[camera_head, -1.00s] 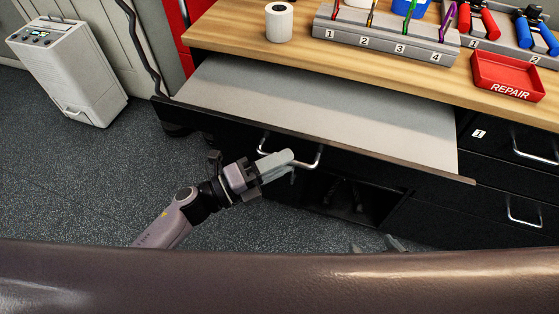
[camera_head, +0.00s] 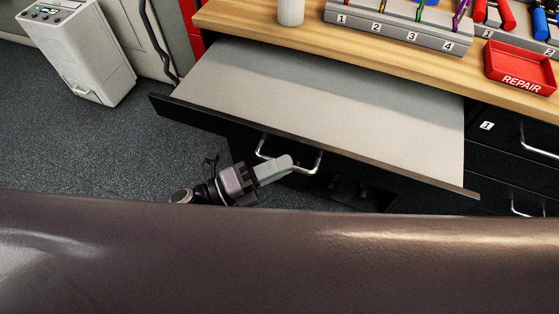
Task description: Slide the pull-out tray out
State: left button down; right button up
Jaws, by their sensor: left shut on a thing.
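The pull-out tray (camera_head: 340,98) is a wide grey panel with a dark front edge, standing out from under the wooden worktop. A silver bar handle (camera_head: 310,165) is on its dark front face. My left gripper (camera_head: 284,163) is at this handle, its grey fingers shut on the bar's middle. The fingers hide part of the bar. My right gripper is not in view.
On the wooden worktop (camera_head: 290,37) stand a white roll (camera_head: 291,10), a grey numbered rack (camera_head: 400,34) and a red REPAIR tray (camera_head: 521,68). Black drawers (camera_head: 510,150) are at the right. A white dehumidifier-like unit (camera_head: 80,50) stands on the floor at the left. My own brown body fills the bottom.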

pick_arm(q)
jog(key=c, duration=1.2)
grip_release()
jog(key=shift+o, duration=0.2)
jog(key=shift+a, duration=0.1)
jog(key=b+v, duration=0.1)
jog(key=v, duration=0.6)
